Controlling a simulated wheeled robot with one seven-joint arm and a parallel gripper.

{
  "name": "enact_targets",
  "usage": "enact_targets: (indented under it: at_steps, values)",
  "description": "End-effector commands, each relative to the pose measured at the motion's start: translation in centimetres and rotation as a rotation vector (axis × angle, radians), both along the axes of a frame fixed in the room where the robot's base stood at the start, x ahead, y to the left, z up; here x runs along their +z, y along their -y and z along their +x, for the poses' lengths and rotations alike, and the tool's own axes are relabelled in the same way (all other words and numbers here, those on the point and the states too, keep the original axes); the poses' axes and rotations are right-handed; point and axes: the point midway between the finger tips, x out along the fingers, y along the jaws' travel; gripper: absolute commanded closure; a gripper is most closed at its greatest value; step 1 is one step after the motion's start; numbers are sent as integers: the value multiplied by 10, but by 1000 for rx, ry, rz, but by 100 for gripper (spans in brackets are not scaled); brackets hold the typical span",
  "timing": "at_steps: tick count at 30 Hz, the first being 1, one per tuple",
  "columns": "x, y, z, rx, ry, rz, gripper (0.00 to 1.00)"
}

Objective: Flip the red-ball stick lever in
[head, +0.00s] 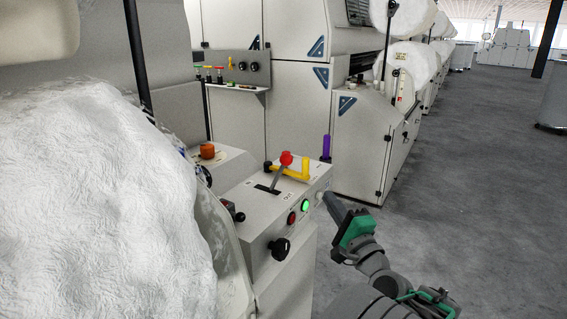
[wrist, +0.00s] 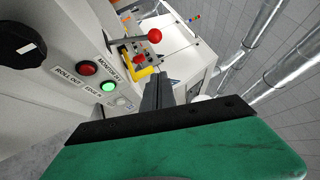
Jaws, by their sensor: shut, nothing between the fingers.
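The red-ball stick lever (head: 286,158) stands in a dark slot on top of the pale control box (head: 250,203), its stick leaning toward the upper right in the head view. In the wrist view its red ball (wrist: 155,35) shows beyond the fingers, near the top. My gripper (head: 328,198) is shut and empty. It is off the box's right side, right of and lower than the ball in the head view, and apart from the lever. In the wrist view the shut fingers (wrist: 158,78) point toward the box.
A yellow handle (head: 295,173) lies beside the lever. The box front has a red button (head: 291,217), a green lit button (head: 305,205) and a black knob (head: 280,248). A purple post (head: 326,147) stands behind. White fibre (head: 90,200) fills the left; grey floor is clear at right.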

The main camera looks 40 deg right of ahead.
Motion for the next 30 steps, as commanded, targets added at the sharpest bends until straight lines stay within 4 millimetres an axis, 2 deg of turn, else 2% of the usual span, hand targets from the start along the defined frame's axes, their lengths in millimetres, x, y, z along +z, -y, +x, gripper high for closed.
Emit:
enact_targets:
  at_steps: [11,16,26,30]
  values:
    - [1,-3,4,10,0,0,100]
    - [8,0,13,12,1,4,100]
    - [18,12,51,9,-2,5,100]
    - [21,20,80,10,-1,-1,100]
